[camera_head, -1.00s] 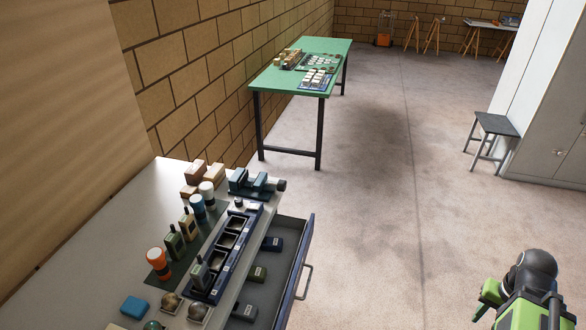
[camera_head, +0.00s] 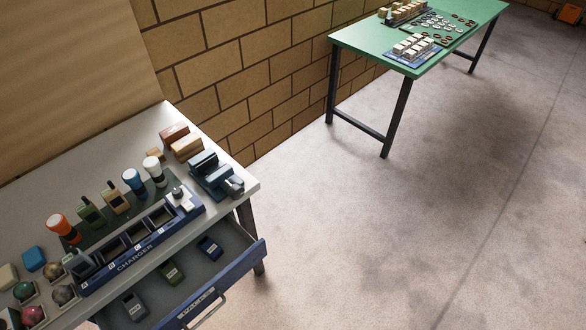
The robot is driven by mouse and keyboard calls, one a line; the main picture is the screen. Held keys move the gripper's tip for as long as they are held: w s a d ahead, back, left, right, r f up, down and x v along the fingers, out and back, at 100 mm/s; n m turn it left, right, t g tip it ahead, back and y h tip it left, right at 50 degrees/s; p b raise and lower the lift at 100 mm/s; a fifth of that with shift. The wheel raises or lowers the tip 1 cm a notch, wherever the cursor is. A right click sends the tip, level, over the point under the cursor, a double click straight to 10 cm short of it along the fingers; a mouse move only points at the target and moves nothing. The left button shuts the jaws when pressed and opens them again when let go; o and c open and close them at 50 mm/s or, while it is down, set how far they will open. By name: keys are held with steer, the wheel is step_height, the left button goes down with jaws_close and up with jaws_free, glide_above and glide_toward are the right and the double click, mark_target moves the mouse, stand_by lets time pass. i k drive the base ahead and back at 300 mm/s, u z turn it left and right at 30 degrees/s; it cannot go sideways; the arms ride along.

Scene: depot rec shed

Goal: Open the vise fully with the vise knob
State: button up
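The vise (camera_head: 212,174) is a small blue-grey block with two jaws, at the far right corner of the white workbench. A gap shows between its jaws; I cannot tell how wide it is. My gripper is out of view, so nothing of mine touches the vise or the knob.
The workbench (camera_head: 30,190) carries a blue charger rack (camera_head: 140,250), torches, radios and wooden blocks (camera_head: 182,142). A drawer (camera_head: 225,275) stands open at its front. A green table (camera_head: 350,38) stands beyond. The floor (camera_head: 380,235) to the right is clear.

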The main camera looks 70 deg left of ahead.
mark_target(236, 192)
steer(key=i, duration=0.95)
steer(key=u, duration=1.3)
steer(key=k, duration=0.15)
steer(key=u, duration=2.95)
steer(key=i, duration=1)
steer(key=u, duration=0.3)
